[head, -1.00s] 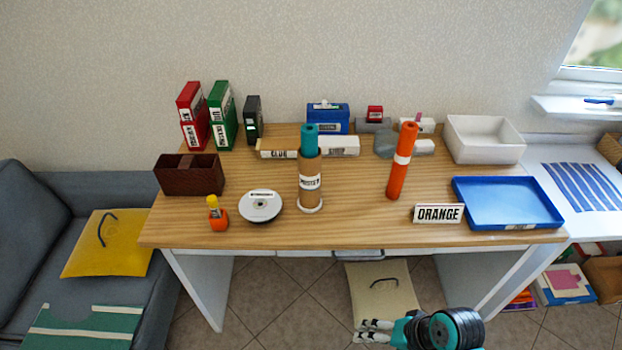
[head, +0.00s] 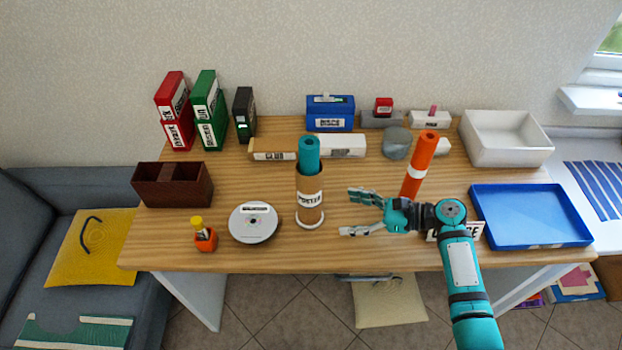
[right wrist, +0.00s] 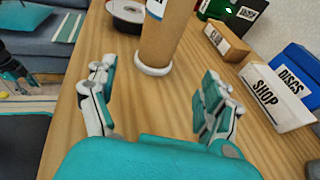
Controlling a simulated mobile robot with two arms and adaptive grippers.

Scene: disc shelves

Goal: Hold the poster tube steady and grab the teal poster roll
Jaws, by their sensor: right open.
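The brown poster tube (head: 310,205) stands upright on a round white base on the wooden desk. The teal poster roll (head: 309,153) stands inside it, its upper end sticking out of the top. My right gripper (head: 347,212) is open and empty, just right of the tube, its fingers pointing at it without touching. In the right wrist view the tube (right wrist: 164,35) rises straight ahead between and beyond the open fingers (right wrist: 157,85); its top is cut off there. A teal part of my left arm shows at that view's left edge; its finger state is unclear.
An orange roll (head: 418,165) stands just behind my right wrist, close to it. My right forearm partly hides the ORANGE sign (head: 470,230). A blue tray (head: 530,215) is at the right.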

